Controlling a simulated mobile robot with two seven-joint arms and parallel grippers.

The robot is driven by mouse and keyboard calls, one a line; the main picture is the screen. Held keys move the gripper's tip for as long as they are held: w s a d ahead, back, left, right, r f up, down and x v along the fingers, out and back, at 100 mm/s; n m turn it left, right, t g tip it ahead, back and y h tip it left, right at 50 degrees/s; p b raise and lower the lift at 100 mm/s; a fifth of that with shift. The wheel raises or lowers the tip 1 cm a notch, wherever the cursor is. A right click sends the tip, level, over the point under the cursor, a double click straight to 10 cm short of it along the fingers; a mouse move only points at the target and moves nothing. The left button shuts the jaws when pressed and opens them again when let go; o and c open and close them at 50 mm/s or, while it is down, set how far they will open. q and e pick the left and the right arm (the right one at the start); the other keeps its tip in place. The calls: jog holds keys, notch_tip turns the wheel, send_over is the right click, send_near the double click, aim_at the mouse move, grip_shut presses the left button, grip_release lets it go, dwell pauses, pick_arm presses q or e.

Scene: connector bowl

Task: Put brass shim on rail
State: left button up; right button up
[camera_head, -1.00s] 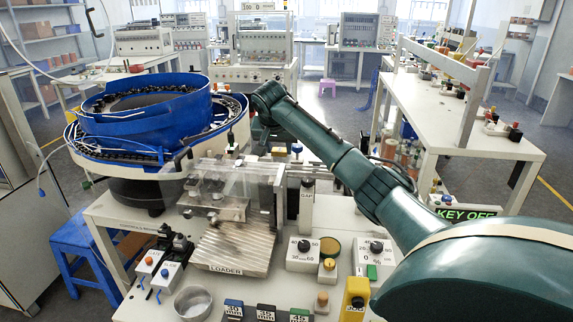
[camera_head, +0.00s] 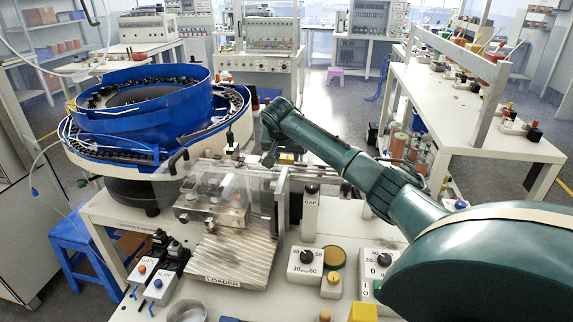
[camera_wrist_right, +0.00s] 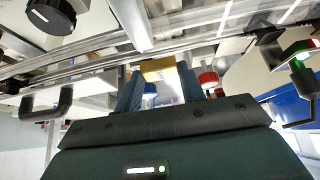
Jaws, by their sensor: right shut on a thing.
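In the right wrist view my right gripper (camera_wrist_right: 160,76) is shut on the brass shim (camera_wrist_right: 158,66), a small yellow piece held between the two blue-grey fingertips. Long metal rails (camera_wrist_right: 90,66) cross that view close to the fingertips; I cannot tell whether the shim touches them. In the head view my right arm reaches in from the right, and its wrist hangs behind the clear guard of the machine. There the fingers and shim are not clear. The rail (camera_head: 322,178) shows partly, right of the guard. My left gripper is not in view.
The blue bowl feeder (camera_head: 140,112) stands left of the arm's end. The clear guard (camera_head: 235,180) and the ribbed loader plate (camera_head: 235,262) are in front. A GAP post (camera_head: 310,215) and dial boxes (camera_head: 305,262) stand close on the right.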

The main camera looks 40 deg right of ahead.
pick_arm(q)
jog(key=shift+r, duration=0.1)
pick_arm(e)
jog(key=shift+f, duration=1.8)
jog(key=o, duration=1)
jog(key=shift+f, duration=0.1)
jog(key=b+v, duration=0.1)
jog(key=v, duration=1)
jog(key=shift+s+a+r, duration=0.15)
jog(key=shift+r, duration=0.45)
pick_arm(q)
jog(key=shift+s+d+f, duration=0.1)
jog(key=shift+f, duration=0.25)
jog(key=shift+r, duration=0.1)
pick_arm(e)
jog(key=shift+a+f, duration=0.1)
